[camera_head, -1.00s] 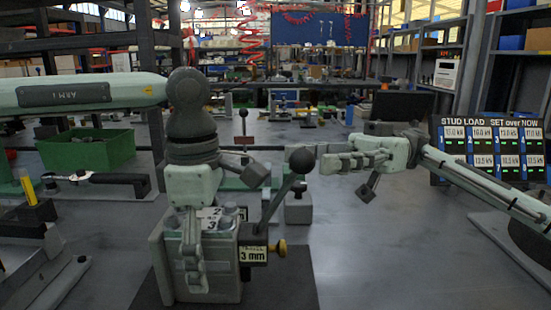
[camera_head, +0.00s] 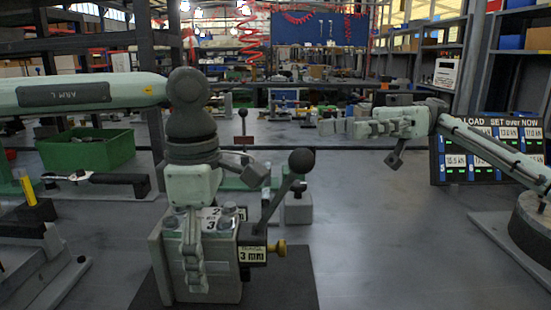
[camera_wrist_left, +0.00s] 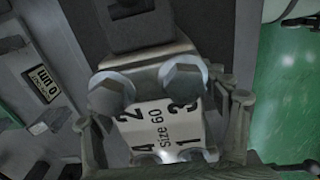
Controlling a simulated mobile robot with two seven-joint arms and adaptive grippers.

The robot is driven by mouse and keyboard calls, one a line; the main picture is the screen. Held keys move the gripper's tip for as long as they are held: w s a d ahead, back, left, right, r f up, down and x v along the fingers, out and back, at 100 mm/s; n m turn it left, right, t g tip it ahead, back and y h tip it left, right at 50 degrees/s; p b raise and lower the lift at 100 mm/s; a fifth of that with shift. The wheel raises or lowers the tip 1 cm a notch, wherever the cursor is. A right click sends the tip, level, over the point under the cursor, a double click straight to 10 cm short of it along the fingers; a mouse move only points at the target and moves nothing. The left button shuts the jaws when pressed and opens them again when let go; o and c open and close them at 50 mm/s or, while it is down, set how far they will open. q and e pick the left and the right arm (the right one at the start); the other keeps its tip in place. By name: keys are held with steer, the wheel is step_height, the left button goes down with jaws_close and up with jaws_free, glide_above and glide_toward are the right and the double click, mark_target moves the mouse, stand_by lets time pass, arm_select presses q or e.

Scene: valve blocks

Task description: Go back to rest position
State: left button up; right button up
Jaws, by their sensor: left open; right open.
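The valve block (camera_head: 224,270) stands on a dark mat, with a black-knobbed lever and a "3 mm" tag. My left gripper (camera_head: 194,275) points down in front of and above it in the head view. In the left wrist view the block's top plate (camera_wrist_left: 160,122), marked "Size 60" with numbered bolts, lies between the open fingers of my left gripper (camera_wrist_left: 168,140); I cannot tell whether they touch it.
A green bin (camera_head: 88,150) and a torque wrench (camera_head: 95,180) are at the left. A stud load display board (camera_head: 480,160) stands at the right, partly behind my right arm. More blocks stand behind the valve block. The grey surface right of the mat is clear.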

steer(key=w+a+r+t+y, duration=0.1)
steer(key=w+a+r+y, duration=0.1)
steer(key=r, duration=0.5)
steer(key=shift+w+a+m+t+y, duration=0.4)
steer(key=shift+w+y, duration=0.15)
steer(key=shift+y, duration=0.15)
